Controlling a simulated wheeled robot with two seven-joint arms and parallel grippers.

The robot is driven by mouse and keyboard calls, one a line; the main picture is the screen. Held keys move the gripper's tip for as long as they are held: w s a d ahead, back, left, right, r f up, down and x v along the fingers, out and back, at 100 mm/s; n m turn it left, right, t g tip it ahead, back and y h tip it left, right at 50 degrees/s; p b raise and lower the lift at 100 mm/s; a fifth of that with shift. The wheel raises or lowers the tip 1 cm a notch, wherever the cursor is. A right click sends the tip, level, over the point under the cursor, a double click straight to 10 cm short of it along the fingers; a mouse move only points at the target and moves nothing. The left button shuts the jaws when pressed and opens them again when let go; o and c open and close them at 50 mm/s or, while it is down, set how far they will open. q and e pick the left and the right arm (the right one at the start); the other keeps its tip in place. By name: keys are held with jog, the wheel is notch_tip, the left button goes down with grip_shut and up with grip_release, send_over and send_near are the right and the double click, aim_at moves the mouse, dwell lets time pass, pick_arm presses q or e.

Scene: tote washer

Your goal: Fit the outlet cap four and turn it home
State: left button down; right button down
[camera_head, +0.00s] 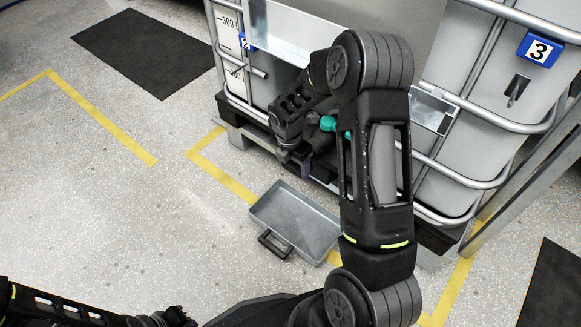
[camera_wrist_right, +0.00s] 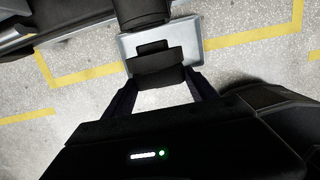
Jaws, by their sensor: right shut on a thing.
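My right gripper (camera_head: 303,168) is low at the front of the caged tank, beside its outlet area. In the right wrist view, its two fingers (camera_wrist_right: 160,88) are shut on a black piece (camera_wrist_right: 156,65), which looks like the outlet cap. A dark round part (camera_wrist_right: 140,12), perhaps the outlet, is just beyond the piece; I cannot tell if they touch. A green handle (camera_head: 328,123) shows near the outlet, which my right arm mostly hides. My left arm is at the bottom left, and its gripper end (camera_head: 175,318) is too cut off to read.
A grey metal tray (camera_head: 322,234) with a black handle lies on the floor below the outlet. The tank's tubular cage (camera_head: 460,178) carries a blue tag "3" (camera_head: 540,49) at right and another tag (camera_head: 247,42) at left. Open floor lies left, with a black mat (camera_head: 145,50).

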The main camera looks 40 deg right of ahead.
jog(key=shift+w+d+p, duration=0.25)
jog(key=shift+d+p, duration=0.35)
jog(key=shift+d, duration=0.1)
jog(key=shift+w+d+p, duration=0.2)
jog(key=shift+d+p, duration=0.35)
jog(key=shift+d, duration=0.15)
dwell(4.0)
jog(key=shift+w+d+p, duration=0.2)
jog(key=shift+d+p, duration=0.15)
jog(key=shift+d, duration=0.4)
dwell(1.8)
